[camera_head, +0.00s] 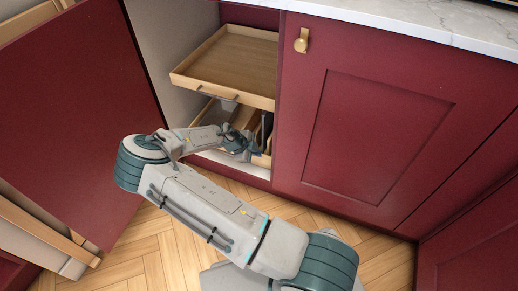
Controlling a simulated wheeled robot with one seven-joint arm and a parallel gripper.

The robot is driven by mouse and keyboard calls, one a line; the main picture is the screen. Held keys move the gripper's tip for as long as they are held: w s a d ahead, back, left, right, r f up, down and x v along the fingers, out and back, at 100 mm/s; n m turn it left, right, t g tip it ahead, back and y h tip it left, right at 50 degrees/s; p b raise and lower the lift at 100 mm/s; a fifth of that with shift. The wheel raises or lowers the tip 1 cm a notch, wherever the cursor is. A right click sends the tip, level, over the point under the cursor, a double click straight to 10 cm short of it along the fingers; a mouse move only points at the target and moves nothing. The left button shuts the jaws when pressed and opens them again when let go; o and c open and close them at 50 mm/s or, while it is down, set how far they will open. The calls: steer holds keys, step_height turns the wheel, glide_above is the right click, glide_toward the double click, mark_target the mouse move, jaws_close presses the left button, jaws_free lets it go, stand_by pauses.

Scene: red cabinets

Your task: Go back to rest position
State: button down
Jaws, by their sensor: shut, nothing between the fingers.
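My gripper (246,147) is at the opening of a red cabinet, in front of the lower pull-out drawer (262,161). It is shut and I see nothing held in it. My arm reaches from the lower right, bends at the left and points back right to the gripper. The gripper and wrist cover part of the lower drawer. Whether the gripper touches the drawer I cannot tell.
The upper wooden tray (235,65) is pulled partly out above the gripper. An open red door (70,120) stands at the left, close to my elbow. A closed red door (375,125) with a brass knob (301,41) is at the right. Wooden floor (140,262) is clear at lower left.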

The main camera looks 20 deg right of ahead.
steer(key=s+a+r+n+g+y+p, duration=0.1)
steer(key=s+a+r+n+y+p, duration=0.15)
steer(key=s+r+n+p, duration=0.75)
steer(key=w+a+r+m+y+p, duration=0.1)
steer(key=a+r+m+y+p, duration=0.2)
steer(key=r, duration=1.5)
steer(key=s+a+r+n+g+y+p, duration=0.1)
steer(key=s+a+r+n+y+p, duration=0.15)
steer(key=s+r+n+p, duration=0.85)
steer(key=s+d+r+n+t+p, duration=0.1)
steer(key=s+r+n+p, duration=0.1)
steer(key=r, duration=0.8)
steer(key=s+d+r+n+t+p, duration=0.1)
steer(key=s+r+n+p, duration=0.1)
steer(key=r, duration=0.8)
steer(key=s+d+r+n+t+p, duration=0.1)
steer(key=s+r+p, duration=0.3)
steer(key=r, duration=0.7)
steer(key=shift+d+n+h+p, duration=0.3)
steer(key=shift+n+h+p, duration=0.1)
steer(key=shift+n+p, duration=0.4)
steer(key=shift+a, duration=0.1)
